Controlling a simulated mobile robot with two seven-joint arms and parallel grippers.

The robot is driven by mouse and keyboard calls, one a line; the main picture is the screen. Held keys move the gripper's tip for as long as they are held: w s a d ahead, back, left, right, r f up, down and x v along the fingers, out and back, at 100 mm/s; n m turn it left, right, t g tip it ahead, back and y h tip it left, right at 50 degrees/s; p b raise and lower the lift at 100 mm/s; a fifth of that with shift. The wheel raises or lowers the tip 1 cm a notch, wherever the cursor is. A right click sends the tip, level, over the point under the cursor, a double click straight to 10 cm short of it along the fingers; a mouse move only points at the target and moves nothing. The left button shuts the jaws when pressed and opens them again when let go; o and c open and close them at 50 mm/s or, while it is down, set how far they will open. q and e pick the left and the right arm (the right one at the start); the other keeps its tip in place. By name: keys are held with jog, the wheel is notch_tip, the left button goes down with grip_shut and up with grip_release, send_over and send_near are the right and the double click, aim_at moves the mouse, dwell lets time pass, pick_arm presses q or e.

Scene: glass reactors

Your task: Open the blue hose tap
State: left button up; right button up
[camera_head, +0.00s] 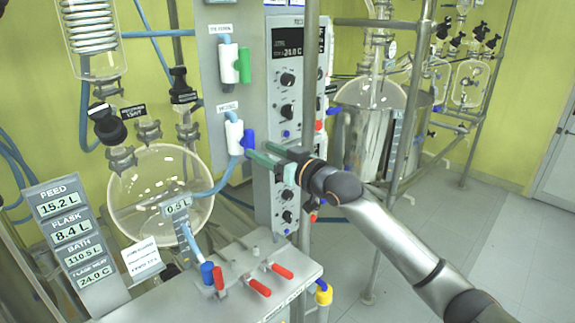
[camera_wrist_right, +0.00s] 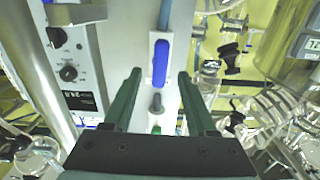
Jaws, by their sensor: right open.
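The blue hose tap is a blue handle (camera_head: 249,140) on a white valve body (camera_head: 234,136), fixed to the grey panel below a small label. A blue hose hangs from it. My right gripper (camera_head: 259,152) is open, its green fingers pointing at the handle from the right. In the right wrist view the blue handle (camera_wrist_right: 161,63) stands upright, ahead of and between the fingertips (camera_wrist_right: 160,78), with a gap on both sides. I cannot tell whether the tips reach past its near face. My left gripper is not in view.
A second white tap with a green handle (camera_head: 244,66) sits above on the same panel. A control box with knobs (camera_head: 288,110) is close beside my gripper. A glass flask (camera_head: 160,200) stands left. A bench with red levers (camera_head: 260,287) is below. Open floor lies right.

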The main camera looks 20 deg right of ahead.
jog(key=b+v, duration=0.1)
jog(key=v, duration=0.7)
jog(key=shift+s, duration=0.1)
jog(key=s+a+f+g+h, duration=0.1)
jog(key=s+a+f, duration=0.15)
jog(key=f, duration=0.65)
jog(key=s+a+f+m+g, duration=0.1)
jog(key=s+f, duration=0.2)
jog(key=f, duration=0.7)
jog(key=s+a+f+g+h, duration=0.1)
jog(key=s+f+g, duration=0.15)
jog(key=f, duration=0.65)
jog(key=s+a+f+g+h, duration=0.1)
jog(key=s+a+f+g, duration=0.2)
jog(key=s+f, duration=1.4)
jog(key=s+a, duration=0.1)
jog(key=s, duration=0.4)
jog(key=shift+f+m+h, duration=0.3)
jog(key=shift+f+h, duration=0.05)
jog(key=shift+h, duration=0.05)
